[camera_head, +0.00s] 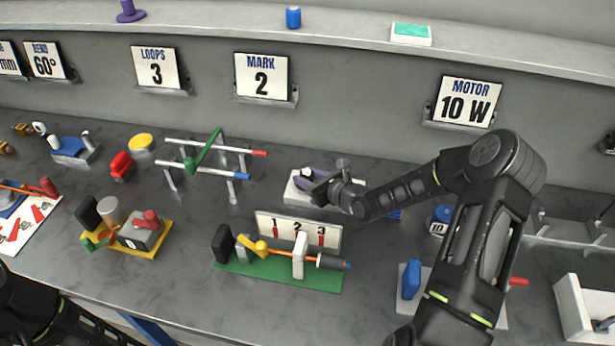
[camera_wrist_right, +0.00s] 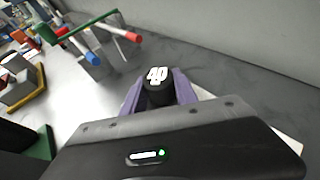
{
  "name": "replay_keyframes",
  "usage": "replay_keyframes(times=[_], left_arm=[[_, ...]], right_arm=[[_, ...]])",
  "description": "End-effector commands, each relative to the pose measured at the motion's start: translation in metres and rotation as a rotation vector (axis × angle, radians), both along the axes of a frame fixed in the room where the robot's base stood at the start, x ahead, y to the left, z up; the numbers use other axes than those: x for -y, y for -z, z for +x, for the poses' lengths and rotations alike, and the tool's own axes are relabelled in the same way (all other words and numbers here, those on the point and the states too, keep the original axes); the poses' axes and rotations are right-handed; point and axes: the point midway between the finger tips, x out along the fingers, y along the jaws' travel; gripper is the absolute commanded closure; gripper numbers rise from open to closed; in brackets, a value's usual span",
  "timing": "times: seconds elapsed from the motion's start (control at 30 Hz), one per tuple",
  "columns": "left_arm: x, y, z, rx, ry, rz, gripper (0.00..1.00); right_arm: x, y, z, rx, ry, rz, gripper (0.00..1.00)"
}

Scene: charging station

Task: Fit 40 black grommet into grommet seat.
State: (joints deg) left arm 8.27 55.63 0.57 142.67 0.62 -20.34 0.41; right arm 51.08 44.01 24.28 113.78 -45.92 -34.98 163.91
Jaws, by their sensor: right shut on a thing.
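My right gripper (camera_head: 318,182) reaches in over a white block (camera_head: 293,190) at the back middle of the bench. It is shut on the black grommet (camera_wrist_right: 158,90), whose top shows a white "40" in the right wrist view. Purple pieces (camera_wrist_right: 186,88) stand on both sides of the grommet; purple also shows at the gripper in the head view. The gripper and arm hide much of the block, and I cannot make out the grommet seat or whether the grommet touches it. My left arm shows only as dark links at the lower left; its gripper is out of frame.
A green fixture (camera_head: 270,275) with a "1 2 3" plate (camera_head: 298,228) stands in front. A rack with red- and blue-ended rods (camera_head: 212,160) is to the left. A blue "10" weight (camera_head: 441,214) stands right, partly behind my arm. The wall is close behind.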

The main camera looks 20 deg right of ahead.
Motion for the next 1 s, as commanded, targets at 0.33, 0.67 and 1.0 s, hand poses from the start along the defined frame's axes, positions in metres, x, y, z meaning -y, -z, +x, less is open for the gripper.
replay_keyframes(times=[0.33, 0.67, 1.0], left_arm=[[0.000, 0.005, 0.001, 0.003, 0.000, -0.002, 0.24], [0.000, 0.005, 0.001, 0.003, 0.000, -0.002, 0.24], [0.000, 0.006, 0.001, 0.002, 0.000, -0.001, 0.24]], right_arm=[[0.000, 0.018, -0.005, -0.022, 0.000, 0.003, 1.00], [-0.001, 0.021, -0.007, -0.027, 0.000, 0.004, 0.63], [-0.002, 0.021, -0.007, -0.027, -0.002, 0.004, 0.40]])
